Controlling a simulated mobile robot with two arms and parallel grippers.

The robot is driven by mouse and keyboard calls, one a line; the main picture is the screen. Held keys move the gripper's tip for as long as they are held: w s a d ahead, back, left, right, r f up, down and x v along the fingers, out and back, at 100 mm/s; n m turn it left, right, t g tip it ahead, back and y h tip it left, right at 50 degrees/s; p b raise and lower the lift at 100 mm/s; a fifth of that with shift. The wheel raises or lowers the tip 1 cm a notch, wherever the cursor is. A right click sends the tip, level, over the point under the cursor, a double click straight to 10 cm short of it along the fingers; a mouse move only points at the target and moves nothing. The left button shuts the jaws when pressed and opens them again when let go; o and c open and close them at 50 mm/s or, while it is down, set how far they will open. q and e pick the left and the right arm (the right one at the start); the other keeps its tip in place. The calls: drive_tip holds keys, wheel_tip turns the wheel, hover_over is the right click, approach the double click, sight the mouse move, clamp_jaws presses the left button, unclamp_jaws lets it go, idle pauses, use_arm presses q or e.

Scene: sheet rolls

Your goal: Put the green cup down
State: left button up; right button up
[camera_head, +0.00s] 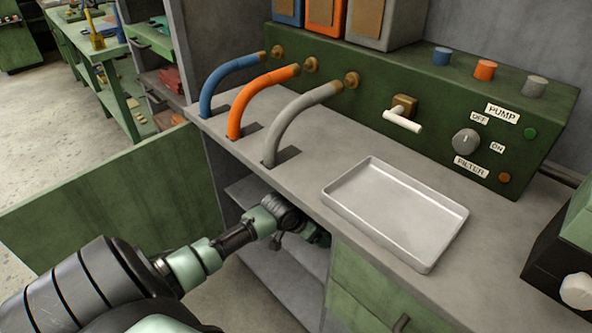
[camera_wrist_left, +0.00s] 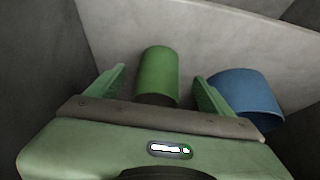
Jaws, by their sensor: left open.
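The green cup (camera_wrist_left: 158,72) is between the two fingers of my left gripper (camera_wrist_left: 160,75) in the left wrist view. The fingers are open, with a visible gap on each side of the cup. The cup appears to rest on a pale grey surface inside the cabinet. In the head view my left arm reaches into the open cabinet under the counter, where the counter edge partly hides the gripper and the cup is not visible. My right gripper is in neither view.
A blue cup (camera_wrist_left: 245,95) sits close to the right finger. Grey cabinet walls (camera_wrist_left: 30,70) are near. The grey counter (camera_head: 312,170) overhangs my left arm and bears an empty metal tray (camera_head: 395,212). A green cabinet door (camera_head: 125,195) stands open at the left.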

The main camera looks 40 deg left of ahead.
use_arm(q)
drive_tip(key=s+p, duration=0.1)
drive_tip(key=s, duration=0.7)
drive_tip(key=s+d+f+g, duration=0.2)
drive_tip(key=s+d+f, duration=0.6)
drive_tip(key=s+f, duration=0.3)
drive_tip(key=s+d+f+m+g, duration=0.1)
drive_tip(key=s+d+f+g, duration=0.1)
drive_tip(key=s+d+f, duration=0.7)
wheel_tip(320, 180, down, 3)
drive_tip(key=s, duration=0.3)
drive_tip(key=shift+g, duration=0.3)
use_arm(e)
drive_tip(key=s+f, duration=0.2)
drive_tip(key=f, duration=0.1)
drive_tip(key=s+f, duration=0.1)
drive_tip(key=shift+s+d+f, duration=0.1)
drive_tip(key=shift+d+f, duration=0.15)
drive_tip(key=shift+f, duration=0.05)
use_arm(q)
drive_tip(key=shift+d+r+p, duration=0.1)
drive_tip(key=shift+r+p, duration=0.05)
drive_tip(key=shift+p, duration=0.15)
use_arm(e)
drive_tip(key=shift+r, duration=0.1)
